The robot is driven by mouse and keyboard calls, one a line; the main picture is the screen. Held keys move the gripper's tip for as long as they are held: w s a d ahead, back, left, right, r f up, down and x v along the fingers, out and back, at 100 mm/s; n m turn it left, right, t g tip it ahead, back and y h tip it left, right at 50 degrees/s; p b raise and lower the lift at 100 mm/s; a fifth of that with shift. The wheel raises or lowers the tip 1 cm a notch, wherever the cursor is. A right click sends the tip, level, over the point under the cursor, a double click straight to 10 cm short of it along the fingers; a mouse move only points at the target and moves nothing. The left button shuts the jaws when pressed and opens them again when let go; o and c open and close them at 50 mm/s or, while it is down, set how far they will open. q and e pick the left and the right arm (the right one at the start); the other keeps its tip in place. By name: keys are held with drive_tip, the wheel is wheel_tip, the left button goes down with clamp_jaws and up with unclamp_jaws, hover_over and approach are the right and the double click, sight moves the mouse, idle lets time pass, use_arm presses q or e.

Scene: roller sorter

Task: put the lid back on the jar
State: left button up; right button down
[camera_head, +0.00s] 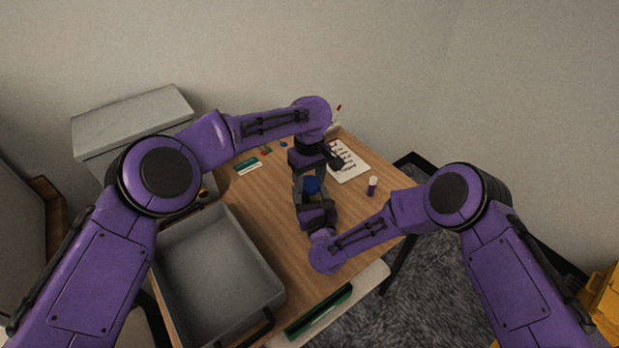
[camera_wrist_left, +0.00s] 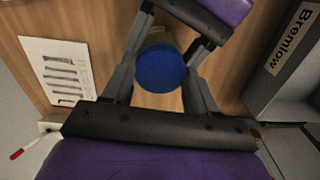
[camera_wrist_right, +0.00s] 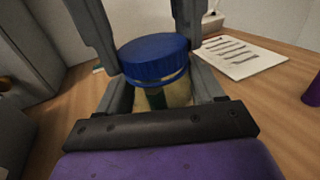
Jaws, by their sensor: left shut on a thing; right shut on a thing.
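The jar (camera_wrist_right: 178,95) is a clear vessel with something dark green showing in it, upright low over or on the table. Its blue lid (camera_wrist_right: 155,55) is at the jar's mouth, slightly tilted in the right wrist view, with a thin pale band under its edge. I cannot tell whether it is seated. My left gripper (camera_wrist_left: 160,76) is shut on the lid, which also shows in the head view (camera_head: 311,185). My right gripper (camera_wrist_right: 163,90) is shut on the jar body, facing the left gripper. The fingers hide much of the jar's sides.
A printed sheet (camera_head: 349,163) and a white-capped purple bottle (camera_head: 372,186) lie to the right on the wooden table (camera_head: 270,200). A grey bin (camera_head: 215,265) stands at front left. A green-and-white box (camera_head: 248,166) and small items lie at the back left.

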use_arm(q)
drive_tip(key=m, duration=0.4)
drive_tip(key=shift+m, duration=0.3)
drive_tip(key=m, duration=0.8)
drive_tip(key=shift+m, duration=0.4)
drive_tip(key=m, duration=1.7)
drive_tip(key=o, duration=1.2)
drive_tip(key=shift+c, duration=0.2)
